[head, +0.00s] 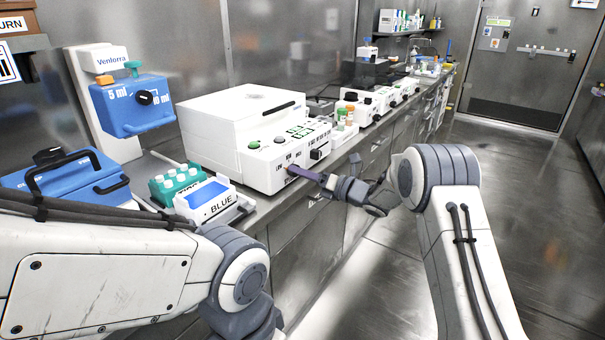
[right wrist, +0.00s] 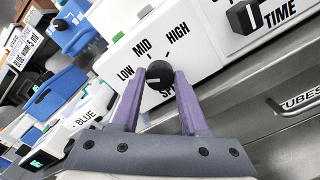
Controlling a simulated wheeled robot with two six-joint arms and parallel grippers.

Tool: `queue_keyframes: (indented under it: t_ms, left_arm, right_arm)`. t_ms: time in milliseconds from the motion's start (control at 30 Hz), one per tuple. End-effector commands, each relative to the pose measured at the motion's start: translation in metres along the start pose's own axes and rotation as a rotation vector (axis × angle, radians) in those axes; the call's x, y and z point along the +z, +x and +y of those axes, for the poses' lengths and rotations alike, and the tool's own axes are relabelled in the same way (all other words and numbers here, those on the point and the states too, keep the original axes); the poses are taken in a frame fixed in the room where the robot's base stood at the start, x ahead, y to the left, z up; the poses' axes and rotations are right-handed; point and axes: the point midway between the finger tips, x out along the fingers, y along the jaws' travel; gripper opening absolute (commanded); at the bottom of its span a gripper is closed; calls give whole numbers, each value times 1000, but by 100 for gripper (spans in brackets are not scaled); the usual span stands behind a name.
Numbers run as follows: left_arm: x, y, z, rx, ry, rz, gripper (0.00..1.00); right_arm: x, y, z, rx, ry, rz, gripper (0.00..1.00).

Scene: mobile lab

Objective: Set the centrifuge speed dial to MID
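The white centrifuge (head: 215,115) stands on the bench with its control panel facing the aisle. In the right wrist view its black speed dial (right wrist: 159,75) sits below the printed words LOW, MID and HIGH. A pale mark on the dial lies toward its left, nearer the LOW side than MID; its exact angle is hard to read. My right gripper (right wrist: 160,72) has its purple fingers on either side of the dial, seemingly touching it. In the head view the right gripper (head: 296,171) reaches the panel's lower front and hides the dial. My left gripper is out of view.
A black TIME knob (right wrist: 244,16) is close to the right of the speed dial. A drawer handle (right wrist: 295,103) lies below. A BLUE-labelled box (head: 209,203) and a teal tube rack (head: 174,184) stand left of the centrifuge. The aisle floor is clear.

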Motion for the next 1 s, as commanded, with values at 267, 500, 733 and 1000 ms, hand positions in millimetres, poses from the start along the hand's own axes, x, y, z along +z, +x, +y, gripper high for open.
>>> queue_keyframes:
  t_ms: [267,500,733,1000]
  left_arm:
    - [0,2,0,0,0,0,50]
    - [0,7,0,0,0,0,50]
    - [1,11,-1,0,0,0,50]
    - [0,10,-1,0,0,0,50]
  right_arm:
    - [0,0,-1,-1,27,0,0]
    - [-1,-1,-1,0,146,0,0]
    - [-1,-1,-1,0,346,-1,0]
    - [0,-1,-1,0,602,0,0]
